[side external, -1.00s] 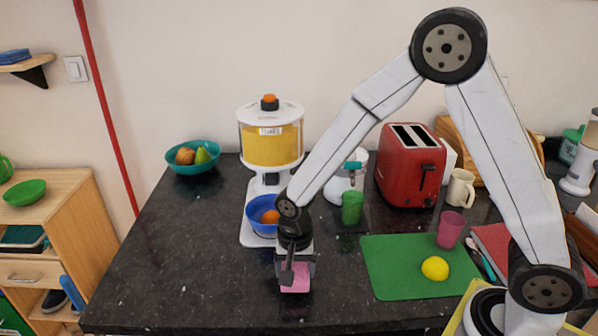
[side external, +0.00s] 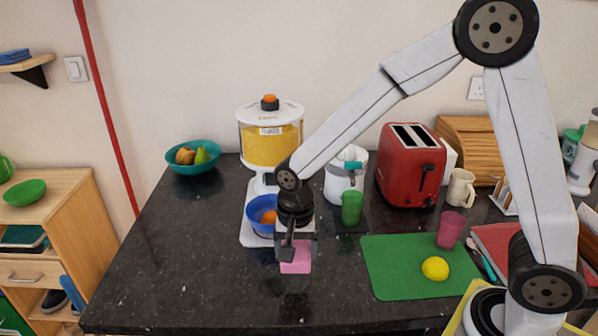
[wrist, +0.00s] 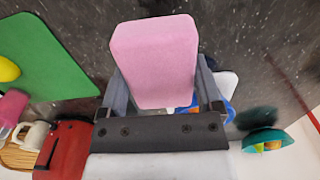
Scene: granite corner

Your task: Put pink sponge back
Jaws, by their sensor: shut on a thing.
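The pink sponge (side external: 296,262) is a soft pink block held between the fingers of my gripper (side external: 296,250). In the wrist view the sponge (wrist: 155,60) fills the space between the two dark fingers of my gripper (wrist: 160,85) and sticks out past their tips. In the side view the gripper points down over the dark counter in front of the dispenser. I cannot tell how far the sponge is above the counter.
Behind the gripper stand a yellow-filled dispenser (side external: 270,140) and a blue bowl (side external: 258,212). A green mat (side external: 395,280) with a yellow lemon (side external: 435,268) lies to the right, near a green cup (side external: 352,208) and a red toaster (side external: 410,170).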

